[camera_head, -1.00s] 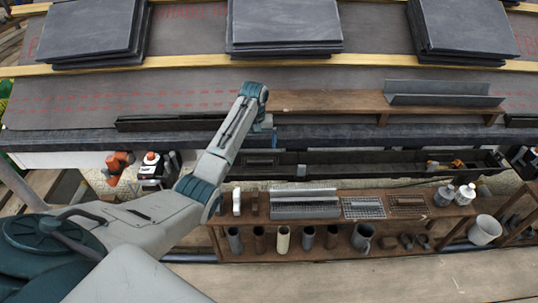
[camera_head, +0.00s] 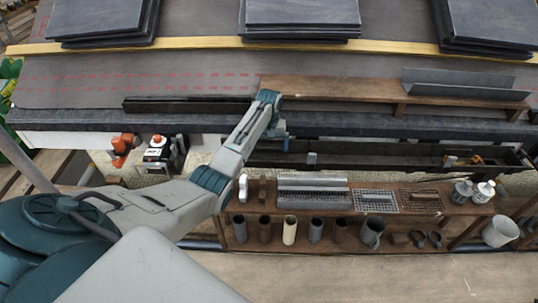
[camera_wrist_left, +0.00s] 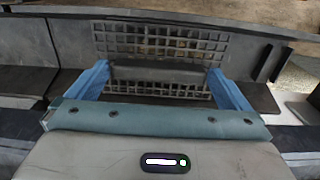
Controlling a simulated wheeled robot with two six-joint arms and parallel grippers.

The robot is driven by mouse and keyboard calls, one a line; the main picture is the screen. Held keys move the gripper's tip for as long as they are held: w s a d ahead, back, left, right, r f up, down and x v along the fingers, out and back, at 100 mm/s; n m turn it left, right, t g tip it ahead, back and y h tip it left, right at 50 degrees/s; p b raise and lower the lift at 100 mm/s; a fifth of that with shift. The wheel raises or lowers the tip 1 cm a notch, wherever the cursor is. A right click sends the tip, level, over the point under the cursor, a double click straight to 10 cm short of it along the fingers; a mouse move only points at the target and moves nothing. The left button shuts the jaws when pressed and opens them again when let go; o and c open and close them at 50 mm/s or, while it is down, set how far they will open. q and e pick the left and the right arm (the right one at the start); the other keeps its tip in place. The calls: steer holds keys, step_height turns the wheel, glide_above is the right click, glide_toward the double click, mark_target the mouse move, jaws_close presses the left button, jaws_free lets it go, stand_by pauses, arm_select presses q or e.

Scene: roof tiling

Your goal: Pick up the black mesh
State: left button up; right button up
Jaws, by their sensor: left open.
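The black mesh (camera_wrist_left: 160,36) is a dark grid panel with a solid dark bar (camera_wrist_left: 160,72) across it, in the upper middle of the left wrist view. My left gripper (camera_wrist_left: 158,74) is open, with one blue finger on either side of the bar. I cannot tell whether the fingers touch it. In the head view my left gripper (camera_head: 283,137) is over the dark gutter (camera_head: 375,158); the mesh there is hidden behind my arm. My right gripper is not in view.
Below the gutter stands a wooden shelf (camera_head: 460,206) with a grey mesh (camera_head: 375,200), a brown mesh (camera_head: 415,200), metal gutter pieces (camera_head: 312,182) and two bottles (camera_head: 483,191). A wooden plank (camera_head: 360,89) lies along the roof edge above. Slate stacks (camera_head: 300,18) lie higher up.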

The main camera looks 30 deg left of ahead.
mark_target(269, 147)
arm_select(q)
steer(key=shift+f, duration=0.1)
steer(key=c, duration=0.7)
step_height(269, 147, up, 10)
steer(key=p, duration=0.3)
steer(key=shift+p, duration=0.35)
steer(key=shift+o, duration=1.1)
steer(key=shift+c, duration=1.2)
